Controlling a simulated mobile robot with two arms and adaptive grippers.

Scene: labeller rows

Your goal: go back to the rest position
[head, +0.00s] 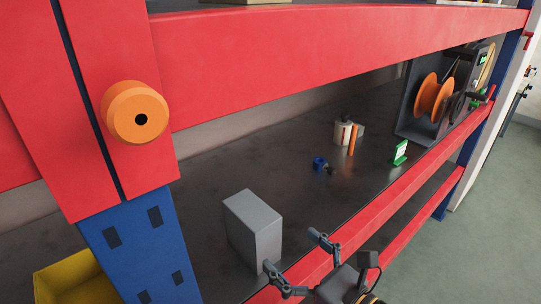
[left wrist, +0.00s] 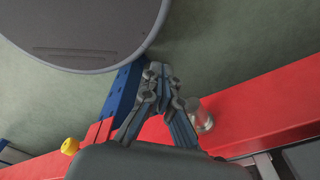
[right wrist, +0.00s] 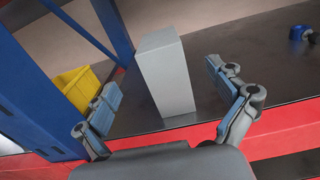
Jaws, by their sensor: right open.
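My right gripper (head: 296,252) is open, with its two fingers spread at the shelf's front red beam. A plain grey box (head: 254,228) stands upright on the dark shelf just beyond it. In the right wrist view the grey box (right wrist: 166,75) shows between the spread fingers (right wrist: 160,92), and nothing is held. My left gripper (left wrist: 160,85) shows only in the left wrist view. Its fingers are close together above a red beam, and its exact jaw state is unclear.
Red beams and a blue post (head: 142,245) frame the shelf. An orange knob (head: 135,112) sticks out at left. A yellow bin (head: 75,282) is low left. A blue item (head: 320,163), a roll (head: 343,133), a green-white sign (head: 400,152) and an orange-reel machine (head: 434,97) stand further right.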

